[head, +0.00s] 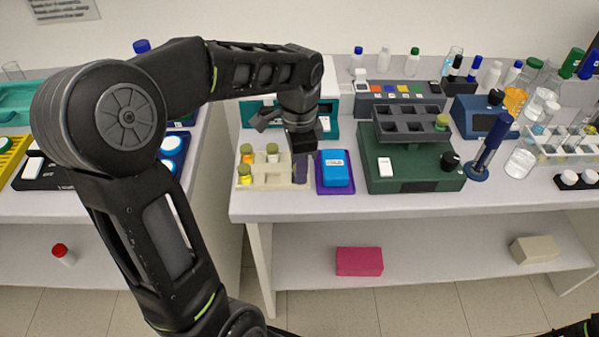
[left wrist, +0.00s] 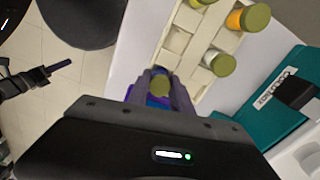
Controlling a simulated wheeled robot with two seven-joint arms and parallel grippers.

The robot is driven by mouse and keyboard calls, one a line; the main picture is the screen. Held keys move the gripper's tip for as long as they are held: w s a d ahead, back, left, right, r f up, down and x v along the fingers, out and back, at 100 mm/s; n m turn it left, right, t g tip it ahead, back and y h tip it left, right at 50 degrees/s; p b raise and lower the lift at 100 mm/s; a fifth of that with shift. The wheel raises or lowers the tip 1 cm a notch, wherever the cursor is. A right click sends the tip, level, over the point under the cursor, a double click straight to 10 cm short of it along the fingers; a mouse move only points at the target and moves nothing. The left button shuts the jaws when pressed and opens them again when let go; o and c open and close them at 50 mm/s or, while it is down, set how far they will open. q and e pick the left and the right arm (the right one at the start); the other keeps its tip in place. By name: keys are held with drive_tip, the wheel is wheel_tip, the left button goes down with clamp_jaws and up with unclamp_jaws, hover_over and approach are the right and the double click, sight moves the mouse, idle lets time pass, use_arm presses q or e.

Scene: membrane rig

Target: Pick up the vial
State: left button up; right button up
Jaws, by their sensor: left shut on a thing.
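The gripper is at the right end of a cream vial rack (head: 262,184). Other olive-capped vials stand in this rack, one with yellow-orange contents (head: 244,174). My right gripper seems to show small and dark at the left of the left wrist view (left wrist: 62,65); its jaws are unclear.
A blue block on a purple tray (head: 335,168) lies just right of the rack. A green device with a dark grey rack (head: 413,160) stands further right. A teal box (left wrist: 288,80) is behind the cream rack. The bench's front edge is close.

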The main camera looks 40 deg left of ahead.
use_arm(q)
clamp_jaws()
wheel_tip(320, 180, up, 10)
idle(0.4)
use_arm(e)
drive_tip(key=shift+r, duration=0.1)
idle(0.4)
